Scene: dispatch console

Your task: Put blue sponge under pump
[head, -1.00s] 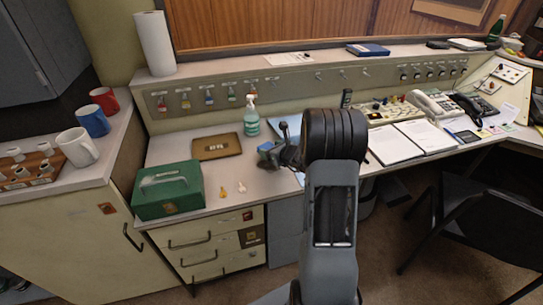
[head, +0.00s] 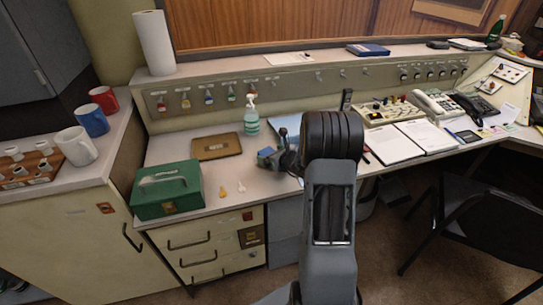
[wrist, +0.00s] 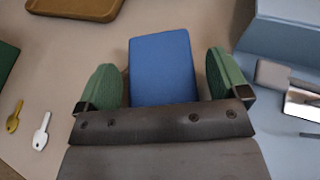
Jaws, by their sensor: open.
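The blue sponge (wrist: 163,62) is a flat rectangular block on the desk. In the wrist view it lies between the two green-padded fingers of my gripper (wrist: 161,78), with a gap on each side. My gripper is open. In the head view the sponge (head: 266,157) shows partly beside my gripper (head: 275,157), low over the desk. The pump (head: 251,116) is a teal bottle with a white top, standing upright behind the sponge near the console panel. It does not show in the wrist view.
A brown tray (head: 217,146) lies left of the pump, and a green cash box (head: 167,190) stands at front left. A yellow key (wrist: 14,115) and a silver key (wrist: 41,131) lie left of my gripper. A light blue object (wrist: 286,35) is at right.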

